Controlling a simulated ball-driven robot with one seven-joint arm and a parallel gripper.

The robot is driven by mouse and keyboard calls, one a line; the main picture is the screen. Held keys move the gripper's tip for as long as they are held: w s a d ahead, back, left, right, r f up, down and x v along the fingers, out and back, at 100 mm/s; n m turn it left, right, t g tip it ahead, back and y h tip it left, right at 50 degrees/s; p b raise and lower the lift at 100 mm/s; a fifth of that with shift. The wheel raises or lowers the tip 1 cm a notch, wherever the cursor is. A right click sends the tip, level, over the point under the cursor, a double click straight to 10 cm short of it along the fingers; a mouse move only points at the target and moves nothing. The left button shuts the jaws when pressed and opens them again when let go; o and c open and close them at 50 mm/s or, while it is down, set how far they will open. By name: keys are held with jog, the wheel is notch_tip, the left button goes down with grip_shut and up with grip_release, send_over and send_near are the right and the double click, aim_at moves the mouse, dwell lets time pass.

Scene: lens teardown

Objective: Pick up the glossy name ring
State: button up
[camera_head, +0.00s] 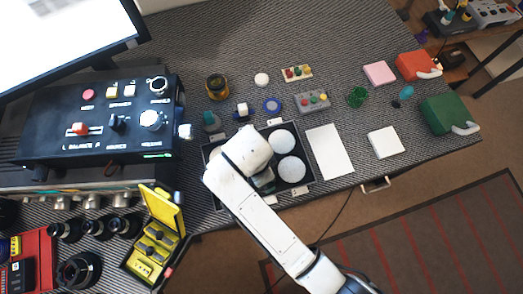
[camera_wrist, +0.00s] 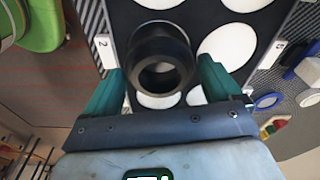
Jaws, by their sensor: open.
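A dark glossy ring-shaped lens part (camera_wrist: 160,62), with a round hole through its middle, stands in the black tray (camera_wrist: 113,12) in the wrist view. It looks like the name ring, but I can read no lettering on it. My gripper (camera_wrist: 160,78) is open, with one teal finger on each side of the ring. Narrow gaps seem to show; I cannot tell whether either finger touches. In the head view the arm covers the ring and most of the gripper, above the left part of the tray (camera_head: 311,172).
The tray has white round spots and number labels. A black control box (camera_head: 100,115) and open yellow case (camera_head: 155,235) stand left. Bare table shows at the back.

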jog(key=shift+d+f, duration=0.15)
jog(key=shift+f, duration=0.6)
jog(key=shift+d+f, duration=0.1)
jog(key=shift+f, duration=0.6)
jog(key=shift+c, duration=0.2)
jog(key=c, duration=0.6)
jog(key=shift+w+r, duration=0.1)
jog(key=shift+r, duration=0.05)
